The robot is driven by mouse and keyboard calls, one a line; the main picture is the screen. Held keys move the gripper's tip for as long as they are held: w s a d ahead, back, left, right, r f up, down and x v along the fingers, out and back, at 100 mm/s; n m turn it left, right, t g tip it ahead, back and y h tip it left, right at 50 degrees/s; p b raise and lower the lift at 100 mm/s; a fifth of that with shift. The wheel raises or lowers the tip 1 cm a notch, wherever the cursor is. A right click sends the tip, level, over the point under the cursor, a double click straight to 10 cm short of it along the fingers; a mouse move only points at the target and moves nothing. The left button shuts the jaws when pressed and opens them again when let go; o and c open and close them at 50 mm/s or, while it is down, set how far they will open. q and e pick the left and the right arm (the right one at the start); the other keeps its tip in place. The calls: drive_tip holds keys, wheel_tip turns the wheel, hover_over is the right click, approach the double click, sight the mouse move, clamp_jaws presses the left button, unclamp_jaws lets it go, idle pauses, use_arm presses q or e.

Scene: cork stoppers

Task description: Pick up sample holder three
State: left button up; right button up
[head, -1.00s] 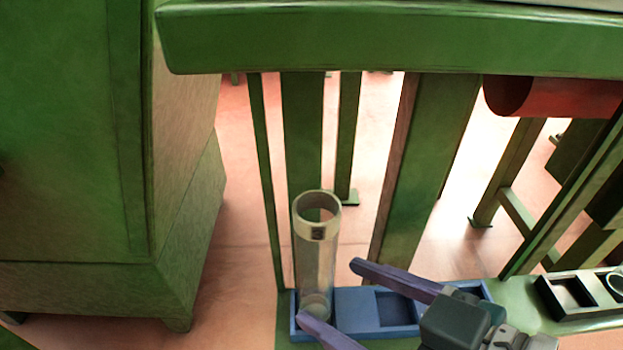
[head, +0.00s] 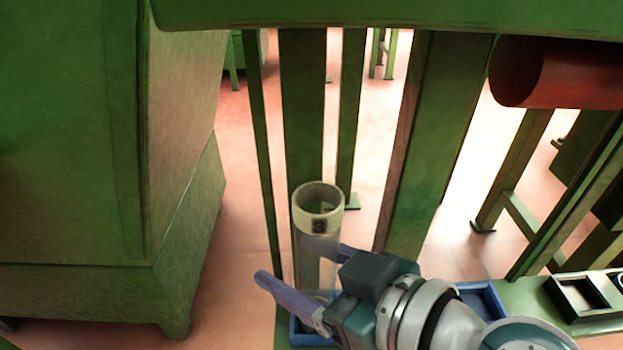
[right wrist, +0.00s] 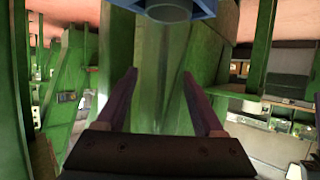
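Sample holder three is a clear upright tube with a cream collar (head: 318,212) marked "3", standing in the blue tray (head: 305,338) in the head view. My right gripper (head: 302,264) is open, with its purple fingers on either side of the tube's lower body. In the right wrist view the fingers (right wrist: 161,75) are spread, and the clear tube lies between them, its grey bottom (right wrist: 168,12) at the blue tray. Finger contact with the tube cannot be told. My left gripper is not in view.
A black tray (head: 580,318) sits at the right on the green surface (head: 527,293). A red cylinder (head: 560,75) is at upper right. A green cabinet (head: 90,150) stands at left. Green posts (head: 303,120) rise behind the tube.

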drive_tip(key=c, duration=1)
clamp_jaws()
